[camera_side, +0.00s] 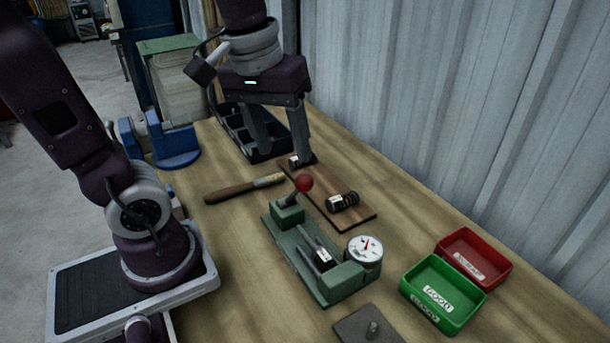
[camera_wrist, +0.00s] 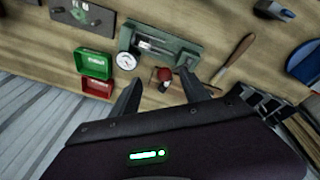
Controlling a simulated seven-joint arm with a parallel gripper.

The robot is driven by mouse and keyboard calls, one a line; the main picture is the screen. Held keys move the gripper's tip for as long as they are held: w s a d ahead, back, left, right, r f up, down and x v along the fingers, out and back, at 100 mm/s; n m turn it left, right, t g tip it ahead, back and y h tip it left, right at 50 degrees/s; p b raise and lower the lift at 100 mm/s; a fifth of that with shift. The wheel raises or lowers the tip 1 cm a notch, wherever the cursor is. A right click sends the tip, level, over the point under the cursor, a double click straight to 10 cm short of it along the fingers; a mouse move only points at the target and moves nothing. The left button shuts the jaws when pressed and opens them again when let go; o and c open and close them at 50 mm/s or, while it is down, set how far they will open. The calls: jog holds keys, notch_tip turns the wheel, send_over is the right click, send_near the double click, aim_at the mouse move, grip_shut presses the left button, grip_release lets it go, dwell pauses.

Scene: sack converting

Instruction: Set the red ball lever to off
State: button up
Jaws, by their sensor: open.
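The red ball (camera_side: 304,183) tops a short lever on the left end of a green fixture (camera_side: 312,262). The lever stands up from its block and leans to the right in the side view; I cannot read an on or off mark. In the wrist view the red ball (camera_wrist: 164,74) shows between the fingertips, beyond them. My gripper (camera_side: 284,157) is open and empty, pointing down behind the ball in the side view, apart from it. Its two fingers also show in the wrist view (camera_wrist: 162,84).
A wooden board (camera_side: 362,216) with a dark cylinder (camera_side: 343,202) lies behind the fixture. A dial gauge (camera_side: 364,251) sits at its right end. A wood-handled tool (camera_side: 243,189) lies left. Green (camera_side: 445,318) and red (camera_side: 501,268) trays stand right. A black organiser (camera_side: 237,146) stands at the back.

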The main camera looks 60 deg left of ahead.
aim_at(304, 176)
jog(key=w+f+n, duration=0.1)
jog(key=w+a+f+n+g, duration=0.1)
jog(key=w+n, duration=0.1)
jog(key=w+a+f+n+g, duration=0.1)
jog(key=w, duration=0.1)
jog(key=shift+a+f, duration=0.1)
notch_tip(304, 176, down, 7)
jog(key=shift+r, duration=0.1)
grip_shut()
dwell(1.2)
